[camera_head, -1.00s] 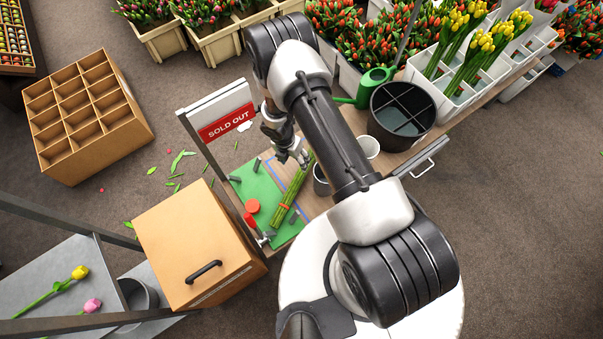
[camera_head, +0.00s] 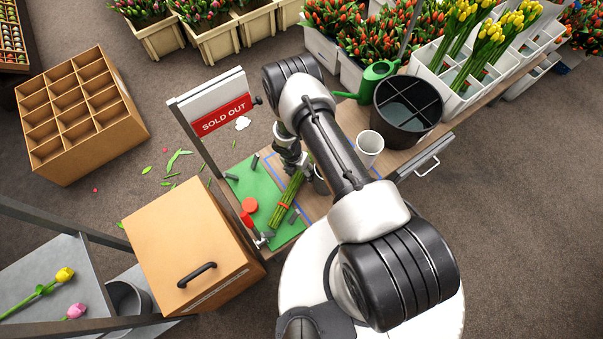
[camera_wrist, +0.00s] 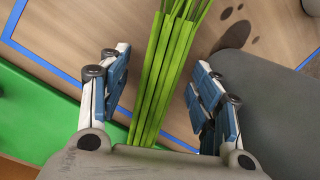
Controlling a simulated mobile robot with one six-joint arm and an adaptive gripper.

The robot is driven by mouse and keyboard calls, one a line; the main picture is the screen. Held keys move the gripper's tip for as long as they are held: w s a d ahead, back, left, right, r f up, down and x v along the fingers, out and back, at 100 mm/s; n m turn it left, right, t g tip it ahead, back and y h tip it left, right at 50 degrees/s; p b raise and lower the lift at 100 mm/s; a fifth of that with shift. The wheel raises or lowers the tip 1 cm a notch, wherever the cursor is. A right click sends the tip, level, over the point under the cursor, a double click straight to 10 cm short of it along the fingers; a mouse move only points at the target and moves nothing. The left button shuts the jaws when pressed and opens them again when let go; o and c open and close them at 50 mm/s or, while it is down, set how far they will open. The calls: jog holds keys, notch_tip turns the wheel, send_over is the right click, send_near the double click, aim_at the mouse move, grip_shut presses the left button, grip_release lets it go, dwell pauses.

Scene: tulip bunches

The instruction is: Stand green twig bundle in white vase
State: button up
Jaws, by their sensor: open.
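The green twig bundle (camera_head: 284,204) lies on the green mat and bench, with a red band around it. Its stems (camera_wrist: 165,70) run between my fingers in the wrist view. My gripper (camera_wrist: 158,92) is open around the stems, one finger on each side with gaps. In the head view my gripper (camera_head: 297,166) is at the bundle's upper end, partly hidden by my arm. The white vase (camera_head: 370,142) stands upright on the bench, right of my arm, and looks empty.
A grey cup (camera_head: 320,182) stands close right of the bundle, partly behind my arm. A black divided bucket (camera_head: 405,122) and a green watering can (camera_head: 371,80) stand beyond the white vase. A SOLD OUT sign (camera_head: 222,114) rises left of the green mat (camera_head: 250,180).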

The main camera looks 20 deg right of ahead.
jog(key=shift+d+f, duration=0.1)
jog(key=shift+f, duration=0.4)
jog(key=shift+r, duration=0.1)
jog(key=shift+c, duration=0.5)
grip_shut()
